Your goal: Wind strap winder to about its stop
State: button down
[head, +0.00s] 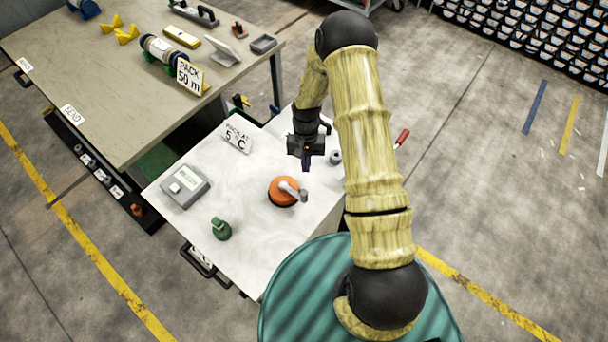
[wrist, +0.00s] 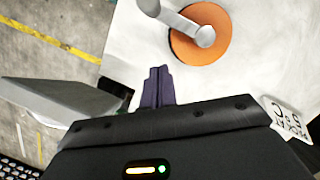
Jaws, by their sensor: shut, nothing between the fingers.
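The strap winder is an orange disc (head: 283,194) with a grey crank arm and knob (head: 291,188) on top, on the white table. In the head view the crank points to the lower right. In the wrist view the orange disc (wrist: 205,45) is at the top, with the grey crank (wrist: 180,22) running across it. My gripper (head: 306,167) is above the table, behind and to the right of the winder and apart from it. Its dark purple fingers (wrist: 158,88) are together and empty in the wrist view.
On the white table (head: 205,260) stand a grey display box (head: 184,186), a green object (head: 221,229), a small grey cylinder (head: 335,157) and a "PACK AT 5 °C" sign (head: 237,137). A larger bench (head: 110,90) with tools and a "PACK 50 m" sign (head: 189,77) stands upper left.

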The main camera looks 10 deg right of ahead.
notch_tip(320, 180, up, 8)
jog(key=b, duration=0.1)
jog(key=shift+w+d+f+b, duration=0.15)
jog(key=shift+w+d+b, duration=0.05)
jog(key=shift+w+b, duration=0.2)
jog(key=s+d+r+n+t, duration=0.1)
jog(key=s+r+t, duration=0.4)
jog(key=s+r, duration=1.2)
jog(key=shift+n+h, duration=0.3)
jog(key=shift+n, duration=0.6)
